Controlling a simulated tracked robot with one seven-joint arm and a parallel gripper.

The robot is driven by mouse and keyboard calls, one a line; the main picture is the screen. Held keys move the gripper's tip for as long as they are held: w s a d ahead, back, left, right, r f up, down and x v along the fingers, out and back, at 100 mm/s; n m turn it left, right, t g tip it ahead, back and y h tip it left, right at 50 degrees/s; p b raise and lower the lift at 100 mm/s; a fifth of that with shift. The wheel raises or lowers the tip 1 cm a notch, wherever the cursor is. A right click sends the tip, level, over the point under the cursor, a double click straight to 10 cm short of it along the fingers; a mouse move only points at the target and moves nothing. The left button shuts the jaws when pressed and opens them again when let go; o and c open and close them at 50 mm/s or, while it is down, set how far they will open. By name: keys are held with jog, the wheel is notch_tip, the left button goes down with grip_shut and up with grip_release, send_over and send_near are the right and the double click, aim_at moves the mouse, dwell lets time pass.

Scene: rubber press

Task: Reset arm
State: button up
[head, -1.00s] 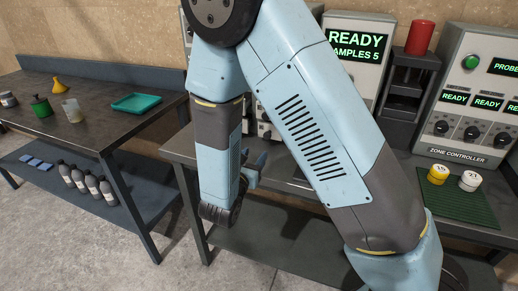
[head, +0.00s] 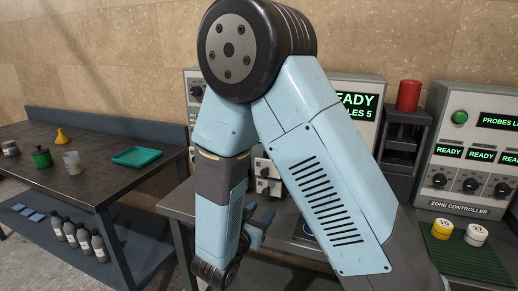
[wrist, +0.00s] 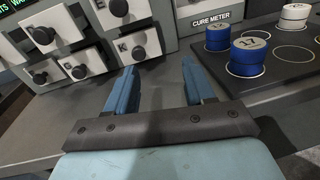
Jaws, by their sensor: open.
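My gripper (wrist: 160,88) is open and empty in the wrist view, its two blue fingers apart above the grey bench top (wrist: 50,135). It points toward the base of a panel with black knobs, to the left of the cure meter (wrist: 212,22). In the head view my gripper shows in part at the lower middle, beside the front of the bench. My folded arm fills the middle of the head view and hides much of the bench and the machines behind it.
Blue and white pucks (wrist: 247,57) stand on a dark tray (wrist: 300,75) right of my gripper. In the head view, yellow and white pots (head: 442,229) sit on a green mat (head: 470,262) before the zone controller (head: 465,150). A side table (head: 100,160) with bottles below stands left.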

jog(key=s+d+r+m+g+h, duration=0.1)
jog(key=s+d+r+m+g, duration=0.25)
jog(key=d+m, duration=0.35)
jog(key=s+d+r+m+g, duration=0.2)
jog(key=d+r+m+g, duration=0.25)
jog(key=d, duration=0.35)
jog(key=s+d+r+m+g+h, duration=0.1)
jog(key=s+d+r+m+g, duration=0.15)
jog(key=d+m+g, duration=0.45)
jog(key=s+d+r+m+t+y, duration=0.2)
jog(key=s+r+m+t+y, duration=0.3)
jog(key=s+r+m+y, duration=0.5)
jog(key=shift+r+m, duration=0.45)
jog(key=shift+m, duration=0.2)
jog(key=shift+c, duration=0.3)
